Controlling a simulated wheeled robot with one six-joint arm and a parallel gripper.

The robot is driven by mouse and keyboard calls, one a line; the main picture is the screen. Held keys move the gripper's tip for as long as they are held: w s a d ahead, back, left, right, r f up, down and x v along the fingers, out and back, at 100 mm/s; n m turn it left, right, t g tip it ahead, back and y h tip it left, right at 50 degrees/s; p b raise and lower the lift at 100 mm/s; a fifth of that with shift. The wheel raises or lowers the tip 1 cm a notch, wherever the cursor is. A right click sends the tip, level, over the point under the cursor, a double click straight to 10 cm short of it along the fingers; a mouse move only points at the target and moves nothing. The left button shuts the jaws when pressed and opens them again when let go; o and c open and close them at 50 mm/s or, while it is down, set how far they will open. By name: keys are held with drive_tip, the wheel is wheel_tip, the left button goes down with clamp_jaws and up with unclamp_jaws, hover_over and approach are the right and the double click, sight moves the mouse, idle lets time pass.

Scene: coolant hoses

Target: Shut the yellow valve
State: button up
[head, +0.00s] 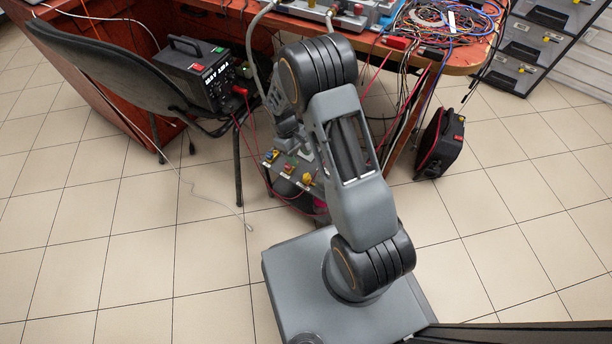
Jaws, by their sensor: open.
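A low grey panel or shelf (284,185) under the bench carries a short row of small valves. The yellow valve (307,179) is at its right, front end, with a yellow handle. A red valve (289,168) sits in the middle, and a blue one with some yellow (271,155) at the left. The handles are too small to read their turn exactly. My gripper (301,152) is open, pointing down just behind the row. It is apart from the yellow valve as far as I can tell; my arm hides part of it and the panel's right side.
The red-brown workbench (455,60) stands behind, with tangled cables (440,22) on top and red wires hanging down. A black power supply (200,75) and a dark chair (105,65) are at left. A black case (440,143) stands at right.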

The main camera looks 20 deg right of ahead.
sight(307, 177)
drive_tip(key=b+x, duration=0.3)
drive_tip(key=x, duration=0.6)
drive_tip(key=shift+a, duration=0.1)
